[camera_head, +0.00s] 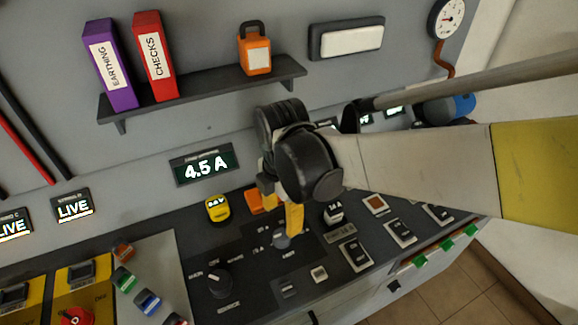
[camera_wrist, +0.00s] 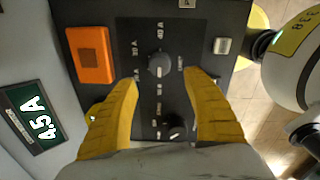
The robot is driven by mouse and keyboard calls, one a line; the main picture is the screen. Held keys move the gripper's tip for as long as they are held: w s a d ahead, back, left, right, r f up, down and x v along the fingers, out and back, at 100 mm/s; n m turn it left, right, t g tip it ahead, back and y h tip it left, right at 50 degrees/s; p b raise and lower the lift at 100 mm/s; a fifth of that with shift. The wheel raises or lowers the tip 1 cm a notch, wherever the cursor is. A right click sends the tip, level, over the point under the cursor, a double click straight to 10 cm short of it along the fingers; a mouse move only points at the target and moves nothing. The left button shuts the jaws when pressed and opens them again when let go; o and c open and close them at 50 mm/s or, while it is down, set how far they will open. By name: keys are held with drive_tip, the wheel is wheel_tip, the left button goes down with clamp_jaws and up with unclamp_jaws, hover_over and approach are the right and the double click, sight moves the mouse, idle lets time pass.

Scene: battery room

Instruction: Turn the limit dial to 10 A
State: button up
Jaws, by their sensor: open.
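The limit dial is a small grey knob (camera_head: 281,240) on the dark panel, and it also shows in the wrist view (camera_wrist: 159,65). Small printed labels ring it; which one its pointer faces is too small to tell. My gripper (camera_head: 283,211) is above the dial, its yellow fingers pointing down. In the wrist view my gripper (camera_wrist: 162,77) is open, with one fingertip on each side of the dial and visible gaps between. A wall display (camera_head: 204,166) reads 4.5 A.
A second black knob (camera_head: 217,283) sits left of the dial. A shelf (camera_head: 205,88) with two binders and an orange padlock-shaped item is on the wall above.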

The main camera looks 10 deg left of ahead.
wheel_tip(320, 180, up, 3)
idle(0.4)
drive_tip(key=s+d+r+m+t, duration=0.2)
drive_tip(key=d+m+t, duration=0.1)
drive_tip(key=d+m, duration=0.9)
drive_tip(key=s+d+r+m+t, duration=0.3)
drive_tip(key=d+m, duration=1)
drive_tip(key=m, duration=0.1)
drive_tip(key=shift+s+d+m+t, duration=0.15)
drive_tip(key=shift+m+t, duration=0.15)
drive_tip(key=shift+t, duration=0.1)
